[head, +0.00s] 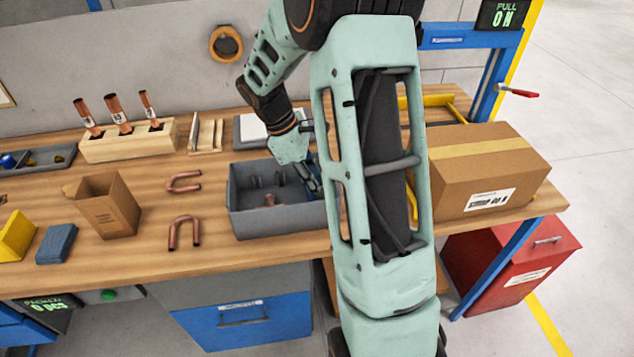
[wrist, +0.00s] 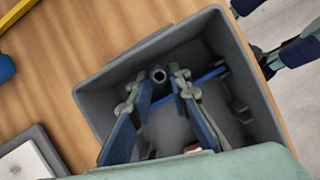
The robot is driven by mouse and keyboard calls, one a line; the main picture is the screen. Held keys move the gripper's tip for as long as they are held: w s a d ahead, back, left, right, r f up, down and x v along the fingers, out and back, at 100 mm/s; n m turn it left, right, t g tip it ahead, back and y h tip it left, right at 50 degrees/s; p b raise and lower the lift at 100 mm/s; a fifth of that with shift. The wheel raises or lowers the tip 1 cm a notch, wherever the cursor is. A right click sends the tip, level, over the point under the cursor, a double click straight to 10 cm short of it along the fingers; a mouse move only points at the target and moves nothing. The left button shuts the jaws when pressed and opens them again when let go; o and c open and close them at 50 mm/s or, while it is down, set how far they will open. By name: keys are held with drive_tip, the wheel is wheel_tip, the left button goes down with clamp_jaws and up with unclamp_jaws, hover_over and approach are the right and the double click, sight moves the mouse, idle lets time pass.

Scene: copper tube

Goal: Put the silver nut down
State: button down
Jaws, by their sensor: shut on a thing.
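My gripper (head: 310,182) reaches down into the grey bin (head: 282,222) on the workbench. In the wrist view my gripper (wrist: 161,80) has its two fingers spread to either side of a small grey ring, which looks like the silver nut (wrist: 158,75). The fingers are shut on it, inside the outline of the bin (wrist: 101,86). Its height above the bin floor is hard to judge. The nut cannot be made out in the head view.
A copper piece (head: 270,200) lies in the bin. Left of it are bent copper tubes (head: 184,234), an open cardboard box (head: 108,206) and a wooden block (head: 128,145) with upright tubes. A closed carton (head: 484,172) stands right. Bare wood shows left of the bin.

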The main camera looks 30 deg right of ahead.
drive_tip(key=shift+f, duration=0.4)
drive_tip(key=c, duration=2.1)
unclamp_jaws()
drive_tip(key=shift+r, duration=0.1)
drive_tip(key=shift+r, duration=0.35)
drive_tip(key=v, duration=1.2)
drive_tip(key=shift+r+p, duration=0.25)
drive_tip(key=shift+p, duration=0.05)
